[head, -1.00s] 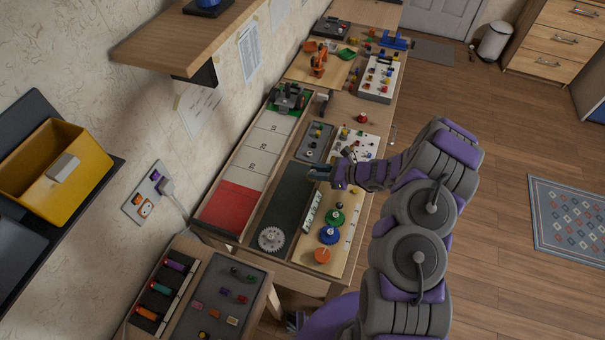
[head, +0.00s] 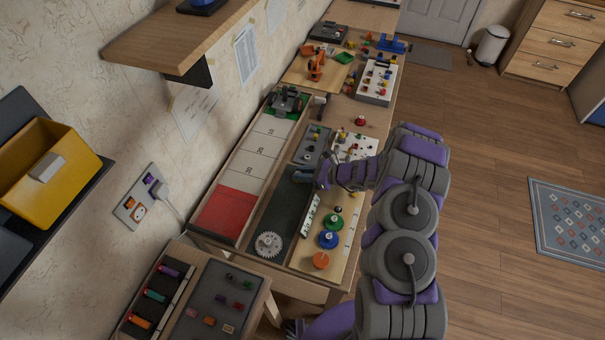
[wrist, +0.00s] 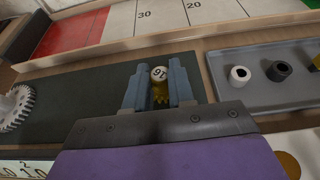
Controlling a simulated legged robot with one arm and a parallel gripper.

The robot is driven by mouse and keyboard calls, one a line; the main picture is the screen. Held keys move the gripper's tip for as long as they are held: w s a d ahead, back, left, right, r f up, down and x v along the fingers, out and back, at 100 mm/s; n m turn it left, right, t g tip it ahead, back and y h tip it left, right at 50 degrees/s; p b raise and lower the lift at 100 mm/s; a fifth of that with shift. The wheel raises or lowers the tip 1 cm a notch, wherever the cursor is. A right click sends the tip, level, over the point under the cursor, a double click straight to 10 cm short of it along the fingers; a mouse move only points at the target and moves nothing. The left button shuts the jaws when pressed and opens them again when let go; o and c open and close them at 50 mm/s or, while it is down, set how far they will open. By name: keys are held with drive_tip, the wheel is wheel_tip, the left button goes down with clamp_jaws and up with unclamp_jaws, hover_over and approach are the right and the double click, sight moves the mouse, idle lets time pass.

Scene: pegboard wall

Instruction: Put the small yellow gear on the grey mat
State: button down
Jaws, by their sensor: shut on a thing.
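The small yellow gear (wrist: 160,93) is between the two grey-blue fingers of my gripper (wrist: 154,80) in the wrist view. A white cap with a number sits on top of it. My gripper is shut on it. The dark grey mat (wrist: 85,100) lies below and around the fingers in the wrist view. In the head view my gripper (head: 321,182) is over the far part of the mat (head: 286,205). The gear cannot be made out in the head view. I cannot tell whether it touches the mat.
A large white gear (head: 268,244) lies at the mat's near end. A grey tray (wrist: 265,75) with small round parts is right of the mat in the wrist view. A board with green (head: 328,239) and other coloured gears stands right of the mat. The mat's middle is clear.

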drive_tip(key=shift+f, duration=0.15)
drive_tip(key=c, duration=1)
unclamp_jaws()
drive_tip(key=shift+a, duration=0.2)
drive_tip(key=shift+d+r, duration=0.2)
drive_tip(key=p+v, duration=0.2)
drive_tip(key=v, duration=0.9)
drive_tip(key=shift+s+d+r+p, duration=0.1)
drive_tip(key=shift+d+p, duration=0.2)
drive_tip(key=shift+d, duration=0.1)
